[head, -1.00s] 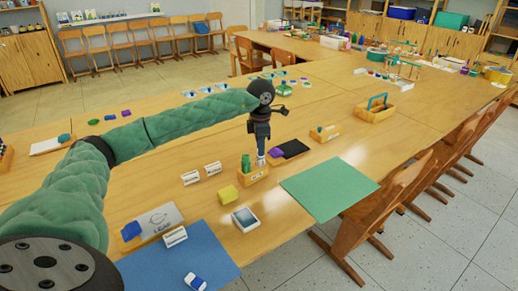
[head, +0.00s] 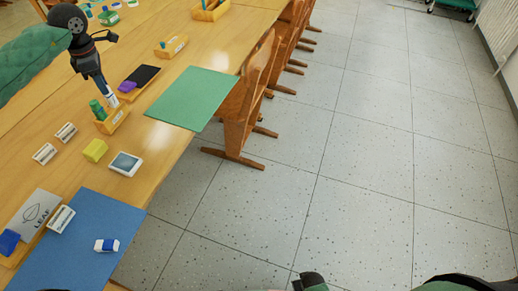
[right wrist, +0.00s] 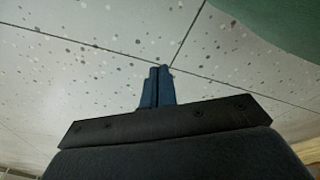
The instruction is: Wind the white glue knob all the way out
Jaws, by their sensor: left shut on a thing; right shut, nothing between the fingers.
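A small wooden holder (head: 113,121) stands on the table at the left of the head view, with green sticks (head: 97,109) in it. A white glue piece (head: 112,99) shows at the holder, right under the fingertips of my left gripper (head: 107,91). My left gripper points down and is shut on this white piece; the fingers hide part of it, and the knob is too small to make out. My right gripper (right wrist: 158,84) is shut and empty, above the speckled floor in the right wrist view.
Near the holder are a black pad with a purple piece (head: 127,87), a yellow block (head: 95,150) and a framed tile (head: 126,163). A green sheet (head: 190,95) and a blue mat (head: 85,245) lie on the table. A wooden chair (head: 245,100) stands at the table edge; the floor right is clear.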

